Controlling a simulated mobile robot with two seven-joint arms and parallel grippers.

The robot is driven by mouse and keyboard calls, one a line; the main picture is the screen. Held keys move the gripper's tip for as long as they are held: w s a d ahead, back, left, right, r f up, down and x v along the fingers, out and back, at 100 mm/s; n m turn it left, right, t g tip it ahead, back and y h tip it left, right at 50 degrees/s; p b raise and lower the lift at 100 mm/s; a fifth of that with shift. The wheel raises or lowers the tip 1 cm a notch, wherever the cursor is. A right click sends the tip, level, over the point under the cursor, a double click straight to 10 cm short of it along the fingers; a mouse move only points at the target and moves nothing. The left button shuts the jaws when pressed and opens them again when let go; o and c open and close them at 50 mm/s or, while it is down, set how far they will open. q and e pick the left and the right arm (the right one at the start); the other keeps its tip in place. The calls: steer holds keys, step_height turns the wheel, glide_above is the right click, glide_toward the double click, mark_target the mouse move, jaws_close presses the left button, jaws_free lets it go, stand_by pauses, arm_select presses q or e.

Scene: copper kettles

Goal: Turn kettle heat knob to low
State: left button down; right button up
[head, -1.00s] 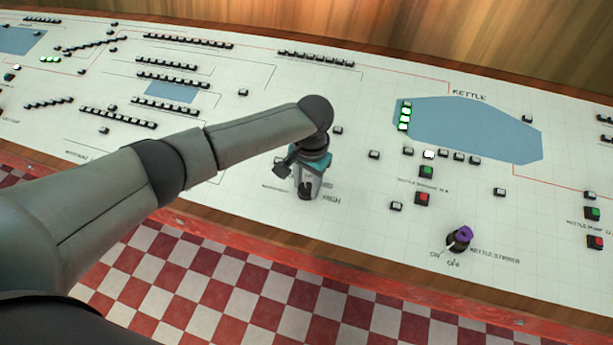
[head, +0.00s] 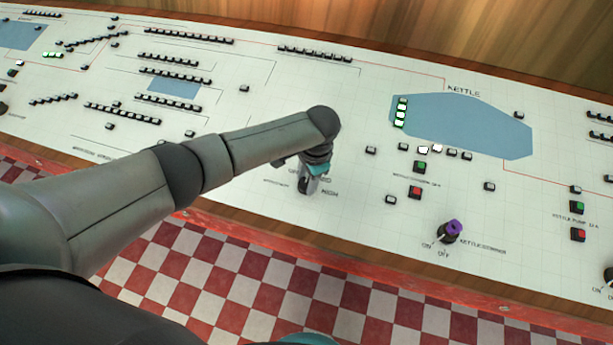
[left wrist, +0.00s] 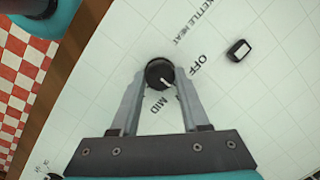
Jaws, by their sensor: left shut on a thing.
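The kettle heat knob (left wrist: 160,73) is round and black with a white pointer mark. In the left wrist view it sits between the fingertips of my left gripper (left wrist: 159,80), which is shut on it. The pointer is directed to the lower right, between the printed OFF and MID. The right finger covers the panel between those two words. In the head view my left gripper (head: 305,188) reaches straight down to the white panel (head: 250,155) and hides the knob. My right gripper is not clearly seen.
The kettle stirrer knob (head: 450,232), with a purple top, stands to the right. A green button (head: 420,166) and a red button (head: 415,192) lie above it. A small black switch (left wrist: 238,50) is beside the heat knob. A red-edged border (head: 400,275) runs along the panel's front.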

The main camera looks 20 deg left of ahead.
stand_by(0.3)
arm_select(q)
steer(key=shift+c, duration=2)
jaws_free()
step_height(320, 180, up, 15)
steer(key=d+p, duration=0.2)
steer(key=p, duration=0.1)
steer(key=shift+s, duration=0.45)
steer(key=shift+d, duration=0.1)
